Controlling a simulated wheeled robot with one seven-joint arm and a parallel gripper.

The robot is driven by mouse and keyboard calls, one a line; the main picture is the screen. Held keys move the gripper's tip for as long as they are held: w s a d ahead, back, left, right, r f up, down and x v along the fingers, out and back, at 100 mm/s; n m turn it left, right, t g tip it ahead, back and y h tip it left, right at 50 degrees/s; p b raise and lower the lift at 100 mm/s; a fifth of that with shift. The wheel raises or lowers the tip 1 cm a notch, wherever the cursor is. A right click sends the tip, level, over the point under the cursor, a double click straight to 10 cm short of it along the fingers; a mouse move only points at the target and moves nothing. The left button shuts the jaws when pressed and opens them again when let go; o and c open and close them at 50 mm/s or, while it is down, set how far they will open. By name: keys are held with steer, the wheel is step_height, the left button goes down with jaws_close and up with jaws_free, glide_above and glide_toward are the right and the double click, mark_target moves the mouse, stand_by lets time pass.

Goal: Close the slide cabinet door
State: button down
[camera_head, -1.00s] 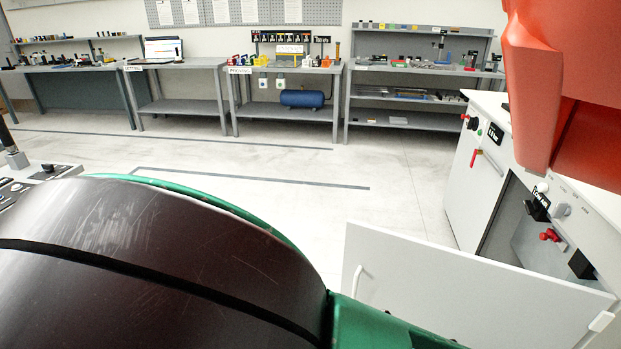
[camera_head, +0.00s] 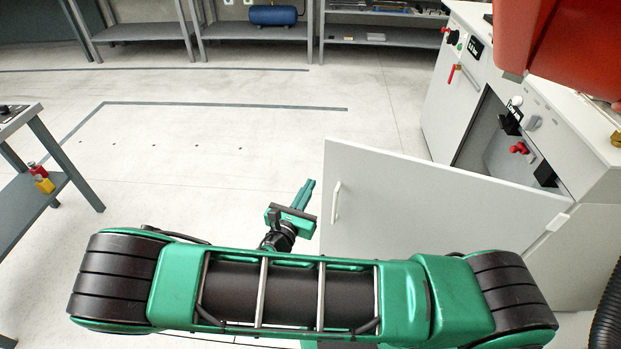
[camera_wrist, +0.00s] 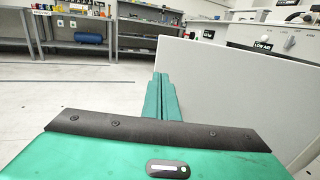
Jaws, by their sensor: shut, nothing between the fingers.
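The slide cabinet door (camera_head: 418,208) is a white panel standing swung open from the white cabinet (camera_head: 585,190), with its hinge edge on the right and a white handle (camera_head: 336,202) near its free left edge. The cabinet's dark opening shows behind it. My gripper (camera_head: 307,188) is green, shut and empty, to the left of the door's free edge near the handle. In the wrist view, the closed fingers (camera_wrist: 161,84) point ahead and the door panel (camera_wrist: 235,95) fills the area to their right. I cannot tell whether the fingers touch the door.
Inside the cabinet opening are a red valve (camera_head: 520,148) and black fittings. Grey benches (camera_head: 140,32) line the back wall. A grey table (camera_head: 22,125) stands at the left, and a black ribbed hose (camera_head: 608,315) at lower right. The floor left of the door is clear.

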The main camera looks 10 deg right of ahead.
mark_target(327, 154)
steer(key=x, duration=1.2)
steer(key=shift+w+d, duration=0.15)
steer(key=shift+w, duration=0.1)
steer(key=shift+d, duration=0.1)
